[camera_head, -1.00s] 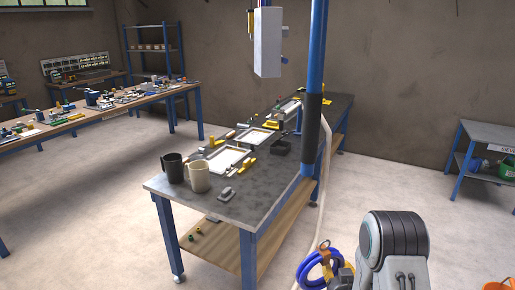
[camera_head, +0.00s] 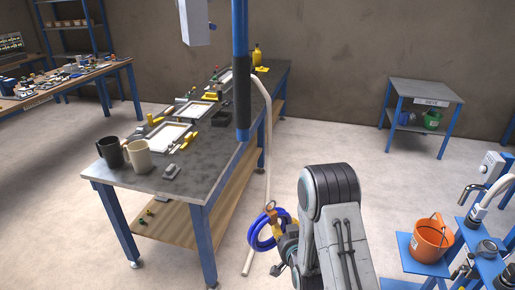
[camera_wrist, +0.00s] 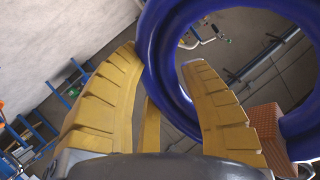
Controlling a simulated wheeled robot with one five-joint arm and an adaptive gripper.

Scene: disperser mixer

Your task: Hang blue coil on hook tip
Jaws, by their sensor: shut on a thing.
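The blue coil (camera_head: 262,232) is a thick ring of several turns with an orange-tan strap (camera_head: 270,207) at its top. It hangs at my gripper (camera_head: 276,238) in the head view, clear of the bench. In the wrist view the coil (camera_wrist: 160,70) arches past the yellow fingers of my gripper (camera_wrist: 165,60), and a textured orange piece (camera_wrist: 268,130) lies by the right finger. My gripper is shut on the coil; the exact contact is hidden. I cannot pick out the hook tip for certain. A bent grey pipe (camera_head: 470,189) juts out at the right.
A blue stand (camera_head: 425,262) with an orange bucket (camera_head: 432,238) is at the right. The workbench (camera_head: 185,185) with mugs and trays is at the left, with a blue post (camera_head: 241,70) by it. A small table (camera_head: 425,92) stands behind. Floor between is free.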

